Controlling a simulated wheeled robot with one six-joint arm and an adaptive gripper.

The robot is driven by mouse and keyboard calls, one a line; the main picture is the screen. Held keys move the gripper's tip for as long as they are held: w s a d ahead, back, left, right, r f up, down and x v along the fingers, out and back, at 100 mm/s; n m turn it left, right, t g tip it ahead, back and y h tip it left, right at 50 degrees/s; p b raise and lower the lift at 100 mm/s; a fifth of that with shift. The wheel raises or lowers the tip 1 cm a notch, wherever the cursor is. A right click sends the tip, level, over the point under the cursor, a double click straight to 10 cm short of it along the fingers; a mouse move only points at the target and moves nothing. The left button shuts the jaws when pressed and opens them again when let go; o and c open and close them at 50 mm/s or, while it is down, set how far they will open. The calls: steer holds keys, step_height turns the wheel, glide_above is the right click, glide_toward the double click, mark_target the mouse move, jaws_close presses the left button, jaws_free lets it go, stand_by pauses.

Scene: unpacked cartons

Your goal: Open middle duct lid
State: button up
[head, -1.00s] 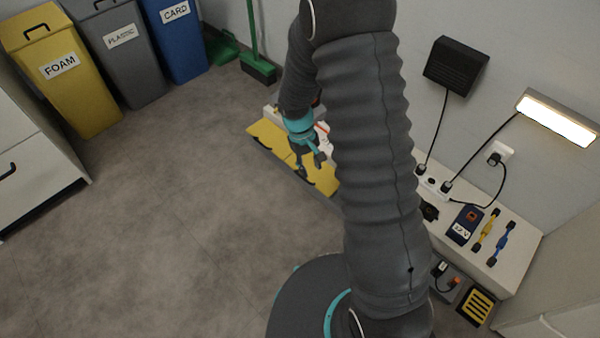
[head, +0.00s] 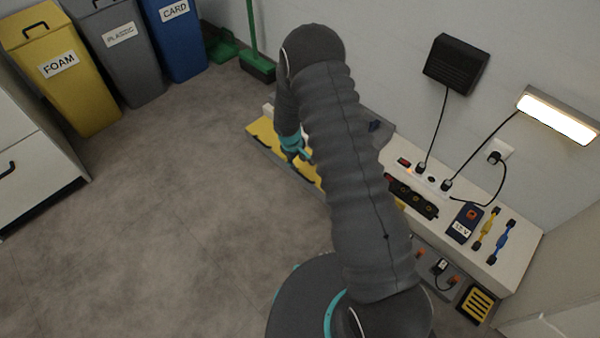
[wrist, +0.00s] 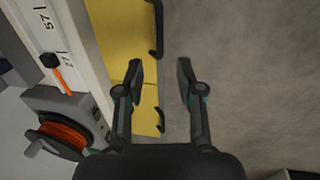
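A row of yellow duct lids (head: 264,130) lies along the low bench by the wall in the head view, partly hidden by my arm. In the wrist view a long yellow lid (wrist: 122,35) shows with a black handle (wrist: 157,28) on its outer edge. A second yellow lid (wrist: 150,112) with its own black handle (wrist: 161,119) lies below it. Both look closed. I cannot tell for certain which lid is the middle one. My gripper (wrist: 160,72) is open and empty, one finger over the yellow lids and the other over the floor. It also shows in the head view (head: 300,154).
An orange cable reel (wrist: 62,138) and a white numbered strip (wrist: 48,30) sit beside the lids. A power strip (head: 412,198) and a blue 12 V box (head: 464,225) are on the bench. The bins stand at the back left. The grey floor (head: 170,220) is clear.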

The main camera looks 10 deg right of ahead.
mark_target(301, 174)
steer(key=f, duration=0.3)
steer(key=d+f, duration=0.1)
steer(key=f, duration=0.1)
steer(key=w+f, duration=0.1)
steer(key=f, duration=0.2)
steer(key=shift+d+f, duration=0.15)
steer(key=shift+f, duration=0.2)
jaws_close()
